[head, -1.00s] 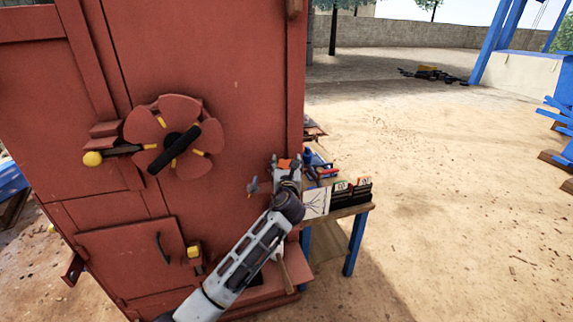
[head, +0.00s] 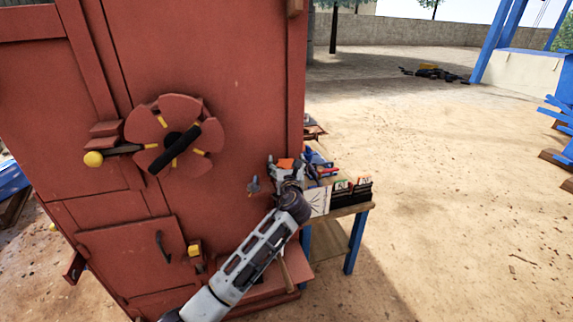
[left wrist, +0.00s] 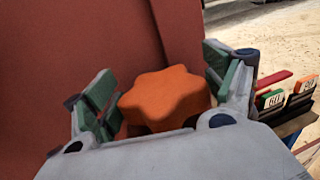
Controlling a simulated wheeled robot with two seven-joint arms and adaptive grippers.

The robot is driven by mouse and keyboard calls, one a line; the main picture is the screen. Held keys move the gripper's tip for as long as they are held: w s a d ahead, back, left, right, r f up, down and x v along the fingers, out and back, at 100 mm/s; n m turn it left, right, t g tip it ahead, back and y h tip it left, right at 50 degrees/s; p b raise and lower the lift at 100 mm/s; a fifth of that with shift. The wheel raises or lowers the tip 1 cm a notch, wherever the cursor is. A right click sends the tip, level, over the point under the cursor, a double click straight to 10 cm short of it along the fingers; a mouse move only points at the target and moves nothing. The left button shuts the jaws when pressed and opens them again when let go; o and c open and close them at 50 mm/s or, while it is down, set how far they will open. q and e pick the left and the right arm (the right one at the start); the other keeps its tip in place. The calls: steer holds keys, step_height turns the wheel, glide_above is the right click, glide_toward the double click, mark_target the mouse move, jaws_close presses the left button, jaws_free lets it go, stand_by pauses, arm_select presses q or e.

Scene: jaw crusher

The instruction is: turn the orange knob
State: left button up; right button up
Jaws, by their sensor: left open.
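The orange knob (left wrist: 165,97) is lobed like a star and sits in front of the red machine wall (left wrist: 80,45) in the left wrist view. In the head view only a small part of the orange knob (head: 286,163) shows, at the right part of the red machine's front. My left gripper (left wrist: 160,84) is open, with one green-padded finger on each side of the knob. A gap shows on the left; contact on the right cannot be told. In the head view my left gripper (head: 284,168) is at the knob. My right gripper is not in view.
A red handwheel (head: 181,137) with a black bar and a yellow-tipped lever (head: 93,158) are on the machine's front. A small table (head: 350,212) with tools and labelled boxes stands just right of my gripper. Open sandy ground lies farther right.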

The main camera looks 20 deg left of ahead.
arm_select(q)
steer(key=v, duration=1.2)
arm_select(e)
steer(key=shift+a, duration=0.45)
arm_select(q)
steer(key=shift+f, duration=0.1)
